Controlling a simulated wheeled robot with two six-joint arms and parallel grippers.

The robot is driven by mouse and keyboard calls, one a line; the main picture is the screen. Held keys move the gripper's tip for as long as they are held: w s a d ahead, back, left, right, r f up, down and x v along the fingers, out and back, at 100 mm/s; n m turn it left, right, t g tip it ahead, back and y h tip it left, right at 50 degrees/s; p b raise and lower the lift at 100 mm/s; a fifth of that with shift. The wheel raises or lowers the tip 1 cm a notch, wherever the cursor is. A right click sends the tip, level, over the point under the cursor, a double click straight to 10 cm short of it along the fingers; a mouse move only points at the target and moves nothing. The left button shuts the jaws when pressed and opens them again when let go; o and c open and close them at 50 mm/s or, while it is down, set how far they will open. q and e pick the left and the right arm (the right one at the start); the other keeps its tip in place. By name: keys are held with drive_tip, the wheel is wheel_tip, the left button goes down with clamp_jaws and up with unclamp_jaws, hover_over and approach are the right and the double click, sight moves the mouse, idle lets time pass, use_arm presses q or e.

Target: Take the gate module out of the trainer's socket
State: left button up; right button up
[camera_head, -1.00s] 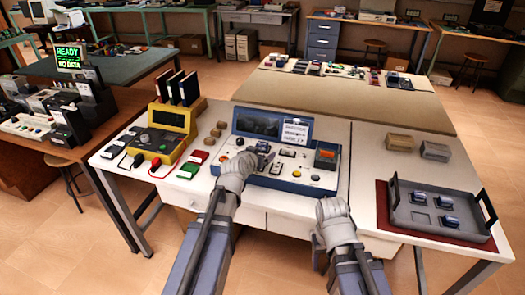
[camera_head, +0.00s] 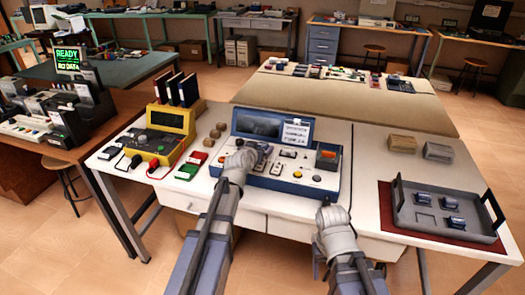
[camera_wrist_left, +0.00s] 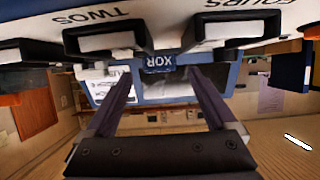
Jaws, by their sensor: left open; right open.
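The blue trainer (camera_head: 300,182) stands on the white bench, with its dark screen at the back and buttons and sockets on its panel. In the left wrist view a blue gate module marked XOR (camera_wrist_left: 159,63) shows between the fingertips of my left gripper (camera_wrist_left: 159,76). The fingers are apart, with a gap visible on both sides of it; its lower part is hidden. In the head view my left gripper (camera_head: 262,155) is over the trainer's left-middle panel, largely hidden by its wrist. My right gripper (camera_head: 327,214) is at the bench's front edge, open, its fingers hard to make out.
A grey tray (camera_head: 425,217) with three blue modules lies on a red mat (camera_head: 388,222) at the right. Two small boxes (camera_head: 403,143) are behind the tray. Bench between trainer and tray is clear.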

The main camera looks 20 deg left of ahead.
sight(262, 147)
use_arm(q)
drive_tip(key=x, duration=0.2)
drive_tip(key=shift+w+f, duration=0.15)
drive_tip(key=shift+w, duration=0.05)
drive_tip(key=shift+s, duration=0.1)
drive_tip(key=shift+c, duration=0.3)
clamp_jaws()
